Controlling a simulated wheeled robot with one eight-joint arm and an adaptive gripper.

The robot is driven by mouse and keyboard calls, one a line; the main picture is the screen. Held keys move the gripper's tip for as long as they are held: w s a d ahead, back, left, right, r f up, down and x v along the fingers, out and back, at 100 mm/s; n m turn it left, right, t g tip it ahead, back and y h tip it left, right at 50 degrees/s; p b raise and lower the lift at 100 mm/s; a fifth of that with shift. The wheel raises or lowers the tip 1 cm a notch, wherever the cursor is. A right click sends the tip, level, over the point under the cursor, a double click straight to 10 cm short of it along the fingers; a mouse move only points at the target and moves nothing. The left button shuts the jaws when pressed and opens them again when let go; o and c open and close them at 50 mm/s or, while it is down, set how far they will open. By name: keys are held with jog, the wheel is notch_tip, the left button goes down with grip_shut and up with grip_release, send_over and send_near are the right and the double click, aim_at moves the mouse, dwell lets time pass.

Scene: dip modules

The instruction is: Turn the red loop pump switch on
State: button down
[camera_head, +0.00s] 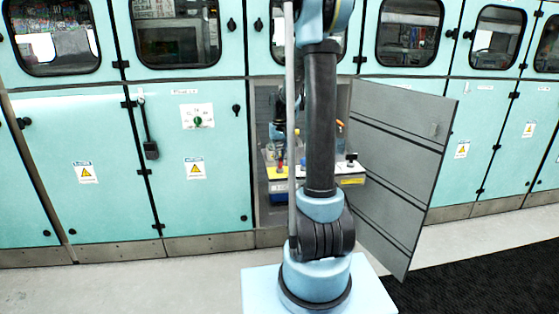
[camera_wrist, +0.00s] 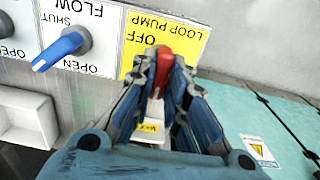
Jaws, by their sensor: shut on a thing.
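The red loop pump switch (camera_wrist: 157,85) shows in the wrist view as a narrow red handle between my fingers. My gripper (camera_wrist: 165,66) is shut on it. The yellow plate (camera_wrist: 140,42) behind it reads LOOP PUMP and OFF, upside down in this view. My fingers hide part of the plate and most of the switch's base, so its exact setting is hard to tell. In the head view a small red spot, likely the switch (camera_head: 279,166), shows inside the open cabinet, below the end of my arm.
A blue FLOW handle (camera_wrist: 60,49) marked OPEN and SHUT sits to the left in the wrist view, close to my gripper. The grey cabinet door (camera_head: 400,160) hangs open to the right of my arm. Closed turquoise cabinets (camera_head: 90,130) flank the opening.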

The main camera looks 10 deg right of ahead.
aim_at(280, 159)
jog(key=c, duration=1.6)
grip_release()
notch_tip(280, 159, up, 12)
